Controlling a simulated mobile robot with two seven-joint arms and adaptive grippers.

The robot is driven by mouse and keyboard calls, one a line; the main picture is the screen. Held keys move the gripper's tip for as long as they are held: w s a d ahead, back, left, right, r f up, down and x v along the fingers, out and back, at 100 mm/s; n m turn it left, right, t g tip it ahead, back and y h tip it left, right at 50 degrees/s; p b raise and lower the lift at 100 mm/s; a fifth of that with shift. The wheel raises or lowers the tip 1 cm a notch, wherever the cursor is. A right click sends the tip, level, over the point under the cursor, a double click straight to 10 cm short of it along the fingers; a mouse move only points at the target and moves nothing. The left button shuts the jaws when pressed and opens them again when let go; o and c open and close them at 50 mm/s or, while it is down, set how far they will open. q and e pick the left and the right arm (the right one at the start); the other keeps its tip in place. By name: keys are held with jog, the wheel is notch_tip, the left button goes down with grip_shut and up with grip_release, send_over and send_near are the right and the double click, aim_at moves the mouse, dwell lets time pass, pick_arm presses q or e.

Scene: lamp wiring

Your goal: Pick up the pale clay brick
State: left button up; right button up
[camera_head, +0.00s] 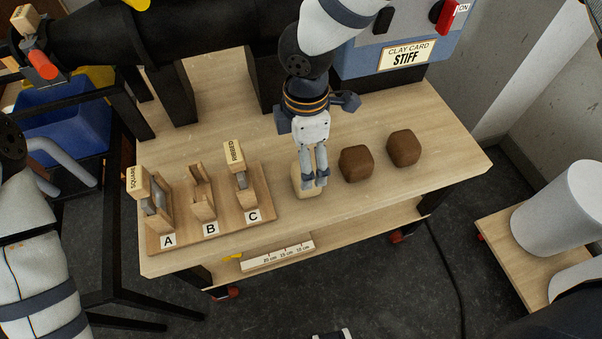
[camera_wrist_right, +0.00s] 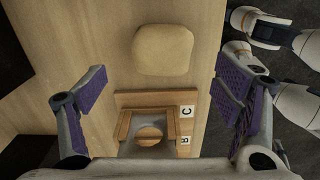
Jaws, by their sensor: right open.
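The pale clay brick (camera_head: 301,191) sits on the wooden table, just right of the die board, partly hidden by my right gripper in the head view. In the right wrist view the brick (camera_wrist_right: 163,50) is a rounded tan block in full view. My right gripper (camera_head: 314,181) reaches down over it, fingers pointing at the table. In the wrist view its purple-padded fingers (camera_wrist_right: 165,98) are spread wide with nothing between the pads. The brick appears beyond the fingertips, not gripped. My left arm shows at the lower left of the head view; its gripper is out of frame.
Two brown clay bricks (camera_head: 356,163) (camera_head: 403,148) sit right of the pale one. The wooden board (camera_head: 265,190) with dies A, B and C stands left. Behind are a black machine (camera_head: 170,35) and a blue-grey box with a "STIFF" card (camera_head: 405,56). The table's front strip is clear.

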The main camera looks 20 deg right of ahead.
aim_at(295, 169)
notch_tip(295, 169, down, 6)
jog(key=shift+s+d+f, duration=0.1)
jog(key=shift+f, duration=0.1)
jog(key=c, duration=1.7)
jog(key=shift+r, duration=0.1)
